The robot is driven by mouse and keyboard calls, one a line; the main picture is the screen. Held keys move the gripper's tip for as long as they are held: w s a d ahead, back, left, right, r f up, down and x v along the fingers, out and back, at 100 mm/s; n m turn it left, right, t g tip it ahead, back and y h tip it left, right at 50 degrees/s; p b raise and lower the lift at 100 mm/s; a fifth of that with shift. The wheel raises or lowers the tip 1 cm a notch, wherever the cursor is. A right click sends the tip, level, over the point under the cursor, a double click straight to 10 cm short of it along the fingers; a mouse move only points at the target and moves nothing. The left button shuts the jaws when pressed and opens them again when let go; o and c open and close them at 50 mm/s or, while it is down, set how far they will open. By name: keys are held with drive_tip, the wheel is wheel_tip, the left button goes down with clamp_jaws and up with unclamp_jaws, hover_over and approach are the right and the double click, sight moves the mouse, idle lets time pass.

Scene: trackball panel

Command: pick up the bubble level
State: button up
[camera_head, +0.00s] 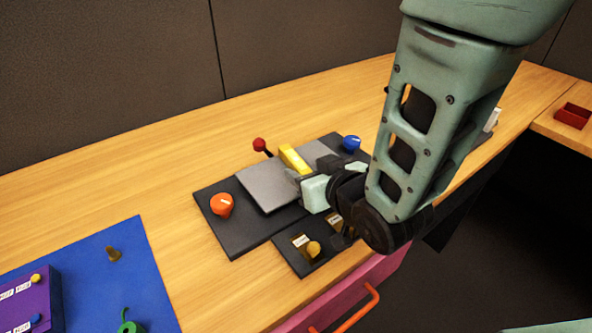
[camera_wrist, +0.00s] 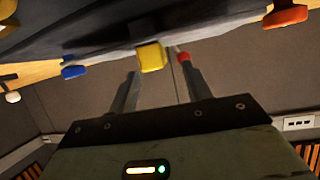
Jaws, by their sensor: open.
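A yellow bar (camera_head: 293,158), which looks like the bubble level, lies on the grey plate of the dark panel. In the wrist view the yellow bar (camera_wrist: 152,56) shows its end, between and just beyond my fingertips. My gripper (camera_wrist: 160,72) is open, with one finger to each side of the bar's line and nothing between them. In the head view my gripper (camera_head: 298,180) is low over the panel, close to the bar's near end. I cannot tell whether it touches. No vial is visible on the bar, and my arm hides part of the panel's right side.
The dark panel (camera_head: 240,236) carries an orange knob (camera_head: 221,204), a red-balled lever (camera_head: 260,145) and a blue knob (camera_head: 351,143). A blue mat (camera_head: 85,262) is at left. Bare wood (camera_head: 120,180) lies behind.

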sight(298, 162)
drive_tip(key=x, duration=0.5)
drive_tip(key=shift+w+d+r+p, duration=0.1)
drive_tip(key=shift+w+d+p, duration=0.1)
drive_tip(key=shift+d+p, duration=0.1)
clamp_jaws()
drive_tip(key=shift+r, duration=0.1)
